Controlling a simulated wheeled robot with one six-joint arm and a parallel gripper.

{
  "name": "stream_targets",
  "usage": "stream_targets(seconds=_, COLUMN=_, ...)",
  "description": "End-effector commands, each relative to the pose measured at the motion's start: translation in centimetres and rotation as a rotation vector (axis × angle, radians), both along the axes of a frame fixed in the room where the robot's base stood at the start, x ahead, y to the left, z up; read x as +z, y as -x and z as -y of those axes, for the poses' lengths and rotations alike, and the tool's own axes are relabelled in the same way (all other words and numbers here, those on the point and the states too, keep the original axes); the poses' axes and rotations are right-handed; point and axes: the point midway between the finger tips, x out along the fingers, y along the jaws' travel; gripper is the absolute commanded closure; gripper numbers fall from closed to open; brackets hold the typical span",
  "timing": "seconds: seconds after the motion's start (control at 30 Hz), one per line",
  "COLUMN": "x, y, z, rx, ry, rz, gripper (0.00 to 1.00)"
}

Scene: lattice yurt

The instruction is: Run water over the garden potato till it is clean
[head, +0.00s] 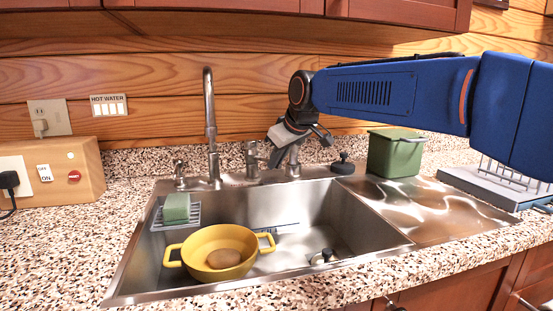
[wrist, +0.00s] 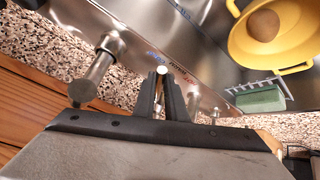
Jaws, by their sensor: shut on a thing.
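The brown potato (head: 223,258) lies inside a yellow two-handled bowl (head: 207,240) in the left part of the sink. Both the potato (wrist: 264,25) and the bowl (wrist: 242,48) show in the wrist view. The tall chrome faucet (head: 210,120) stands behind the sink, left of my gripper. No water stream shows. The handle's pale round end (wrist: 162,70) shows between the fingertips in the wrist view; the rest is partly hidden.
A metal post (head: 293,162) stands just right of the held handle, and a small fitting (head: 180,172) left of the faucet. A green sponge (head: 176,207) sits on a wire rack. A drainboard (head: 430,210), green bin (head: 395,155) and dish rack (head: 480,185) are right.

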Motion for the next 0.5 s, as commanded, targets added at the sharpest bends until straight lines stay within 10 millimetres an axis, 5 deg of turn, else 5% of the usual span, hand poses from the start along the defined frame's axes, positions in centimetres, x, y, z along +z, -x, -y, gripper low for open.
stream_targets(seconds=0.17, x=-0.07, y=0.0, z=-0.04, rx=0.0, ry=0.001, rz=-0.002, gripper=1.0)
stream_targets(seconds=0.2, x=-0.07, y=0.0, z=-0.04, rx=0.0, ry=0.001, rz=-0.002, gripper=0.79)
stream_targets(seconds=0.27, x=-0.07, y=0.0, z=-0.04, rx=0.0, ry=0.001, rz=-0.002, gripper=0.69)
stream_targets(seconds=0.5, x=-0.03, y=0.0, z=-0.02, rx=0.0, ry=0.001, rz=-0.002, gripper=0.69)
